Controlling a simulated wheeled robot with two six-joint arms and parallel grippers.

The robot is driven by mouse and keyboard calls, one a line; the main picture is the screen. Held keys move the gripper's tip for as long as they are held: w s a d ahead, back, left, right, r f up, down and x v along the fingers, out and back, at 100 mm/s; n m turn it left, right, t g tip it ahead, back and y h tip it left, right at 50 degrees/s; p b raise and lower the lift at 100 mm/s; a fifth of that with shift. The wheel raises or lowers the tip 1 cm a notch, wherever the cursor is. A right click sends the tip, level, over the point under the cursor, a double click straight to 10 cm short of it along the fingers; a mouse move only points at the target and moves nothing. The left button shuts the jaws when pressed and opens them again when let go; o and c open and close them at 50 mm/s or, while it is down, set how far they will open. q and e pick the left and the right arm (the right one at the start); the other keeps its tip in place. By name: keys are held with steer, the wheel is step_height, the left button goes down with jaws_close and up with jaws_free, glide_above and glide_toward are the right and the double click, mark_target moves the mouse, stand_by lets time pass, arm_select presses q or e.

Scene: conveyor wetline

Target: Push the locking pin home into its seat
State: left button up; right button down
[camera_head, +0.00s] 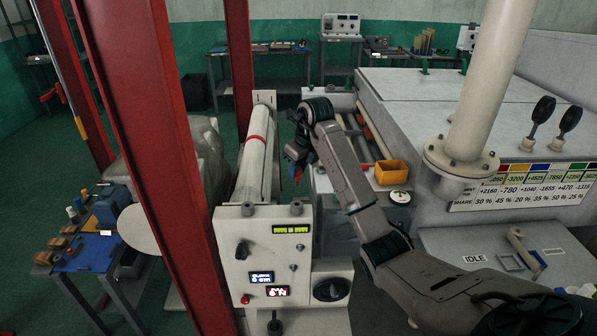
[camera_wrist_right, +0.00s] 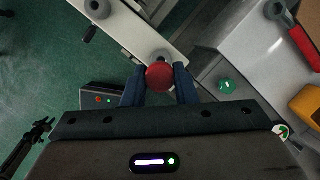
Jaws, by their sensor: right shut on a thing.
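My right gripper (camera_head: 298,168) hangs fingers-down over the front of the conveyor. In the wrist view its two dark fingers (camera_wrist_right: 159,88) are shut on a round red knob, which looks like the locking pin's head (camera_wrist_right: 159,76). A small red part of the pin (camera_head: 297,174) shows under the gripper in the head view. A grey round post (camera_head: 296,208), probably the seat, stands at the right end of the white control box; it also shows just beyond the knob in the wrist view (camera_wrist_right: 159,56), partly hidden. The pin's shaft and any contact with the seat are hidden. My left gripper is not in view.
A second grey post (camera_head: 247,209) stands at the left of the control box (camera_head: 262,255). A long white roller (camera_head: 256,150) runs behind it. A red upright (camera_head: 165,150) stands at left.

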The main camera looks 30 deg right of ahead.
mark_target(297, 185)
steer(key=shift+w+d+f, duration=0.1)
steer(key=shift+w+f, duration=0.05)
steer(key=shift+f, duration=0.95)
steer(key=shift+s+a+f, duration=0.2)
steer(key=shift+s+f, duration=0.15)
steer(key=shift+f, duration=0.3)
steer(key=shift+f+b, duration=0.45)
steer(key=shift+f, duration=0.1)
steer(key=shift+w+f+b, duration=0.25)
steer(key=shift+f+b, duration=0.05)
steer(key=shift+f, duration=0.4)
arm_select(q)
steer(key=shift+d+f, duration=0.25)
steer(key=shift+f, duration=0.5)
arm_select(e)
steer(key=shift+r, duration=0.1)
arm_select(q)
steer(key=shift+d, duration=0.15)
arm_select(e)
steer(key=shift+s, duration=0.15)
steer(key=shift+d, duration=0.1)
